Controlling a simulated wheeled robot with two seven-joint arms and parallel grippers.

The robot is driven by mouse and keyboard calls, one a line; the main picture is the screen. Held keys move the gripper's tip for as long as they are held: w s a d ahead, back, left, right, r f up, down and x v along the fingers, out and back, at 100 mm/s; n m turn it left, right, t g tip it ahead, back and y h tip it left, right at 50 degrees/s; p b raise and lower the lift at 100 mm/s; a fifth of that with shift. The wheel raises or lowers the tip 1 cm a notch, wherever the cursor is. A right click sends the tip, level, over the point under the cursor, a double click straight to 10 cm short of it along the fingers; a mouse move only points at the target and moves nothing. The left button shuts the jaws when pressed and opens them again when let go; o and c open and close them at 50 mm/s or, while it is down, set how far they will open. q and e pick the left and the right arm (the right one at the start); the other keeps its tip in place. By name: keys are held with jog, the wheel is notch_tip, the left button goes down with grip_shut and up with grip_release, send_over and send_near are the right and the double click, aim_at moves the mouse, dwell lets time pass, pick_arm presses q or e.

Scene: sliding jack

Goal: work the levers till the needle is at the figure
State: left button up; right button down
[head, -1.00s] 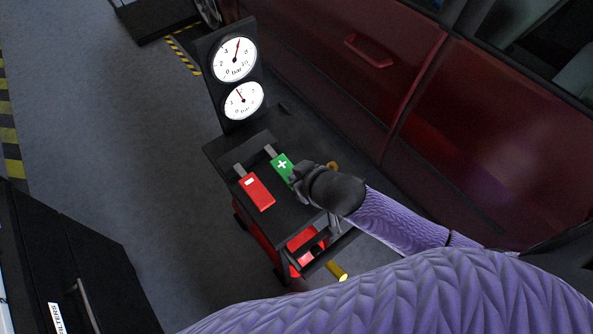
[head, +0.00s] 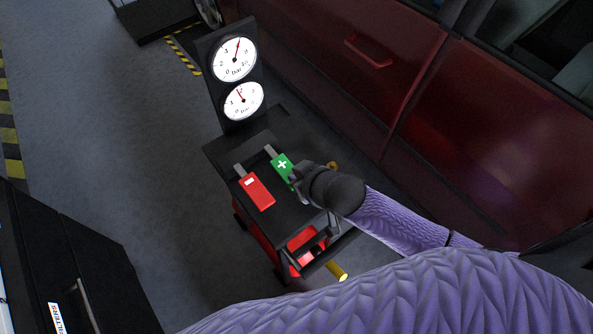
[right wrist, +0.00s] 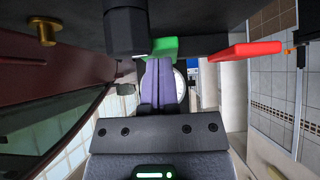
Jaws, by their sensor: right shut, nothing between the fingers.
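The green plus lever (head: 282,166) and the red minus lever (head: 257,192) lie side by side on the black stand in the head view. Above them are two round bar gauges, an upper one (head: 234,59) and a lower one (head: 243,101), each with a red needle. The upper needle points up and slightly right; the lower one points up and left. My right gripper (head: 297,178) is shut and empty at the near right end of the green lever. In the right wrist view the green lever (right wrist: 163,47) is at the fingertips, and the red lever (right wrist: 246,50) is to the right.
A dark red car (head: 350,85) stands close behind and right of the stand. A black cabinet (head: 75,255) is at lower left. A brass-coloured fitting (head: 337,271) sticks out at the stand's foot. Grey floor is open on the left.

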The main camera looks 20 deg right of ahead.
pick_arm(q)
jog(key=shift+a, duration=0.15)
dwell(0.4)
jog(key=shift+a, duration=0.2)
jog(key=shift+d, duration=0.45)
dwell(0.3)
